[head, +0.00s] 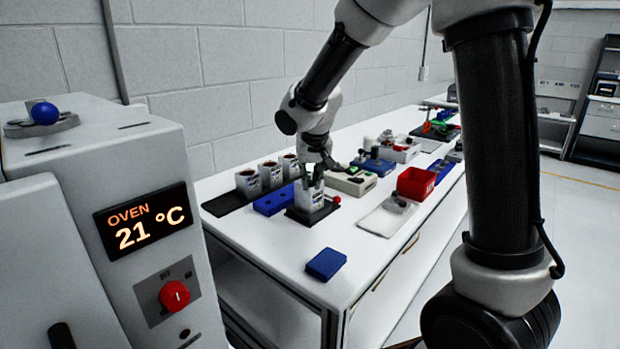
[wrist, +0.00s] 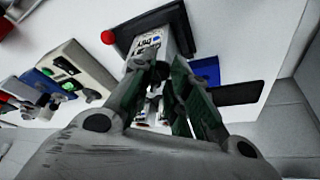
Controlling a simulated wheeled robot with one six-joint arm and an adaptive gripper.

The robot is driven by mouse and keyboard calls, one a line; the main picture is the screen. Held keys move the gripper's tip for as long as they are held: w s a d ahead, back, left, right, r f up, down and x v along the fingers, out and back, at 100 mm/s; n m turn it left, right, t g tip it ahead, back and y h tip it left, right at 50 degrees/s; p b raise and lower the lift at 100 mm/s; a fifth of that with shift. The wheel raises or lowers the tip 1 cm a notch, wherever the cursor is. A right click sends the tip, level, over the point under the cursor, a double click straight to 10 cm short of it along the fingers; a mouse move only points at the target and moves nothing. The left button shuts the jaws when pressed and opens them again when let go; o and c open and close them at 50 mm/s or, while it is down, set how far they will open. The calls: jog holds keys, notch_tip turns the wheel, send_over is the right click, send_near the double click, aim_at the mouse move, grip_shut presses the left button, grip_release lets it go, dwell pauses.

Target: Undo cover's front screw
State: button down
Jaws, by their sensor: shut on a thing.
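A white servo unit (head: 309,196) with a printed label stands upright in a black holder (head: 299,214) that has a red ball at its right side. The unit also shows in the wrist view (wrist: 152,42), beyond my fingers, with its holder (wrist: 122,38). My gripper (head: 314,174) points down at the top of the unit. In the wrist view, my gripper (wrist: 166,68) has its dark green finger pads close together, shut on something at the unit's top. The fingers hide the cover's top and its front screw, so I cannot tell which part is between them.
A black tray with several similar units (head: 248,182) and a blue block (head: 273,200) stand left of the holder. A beige box with a green button (head: 352,181) is behind right. A red bin (head: 416,183) stands further right. A blue pad (head: 326,263) lies in front.

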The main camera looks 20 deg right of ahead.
dwell(0.3)
jog(key=c, duration=1.3)
grip_release()
jog(key=v, duration=1.2)
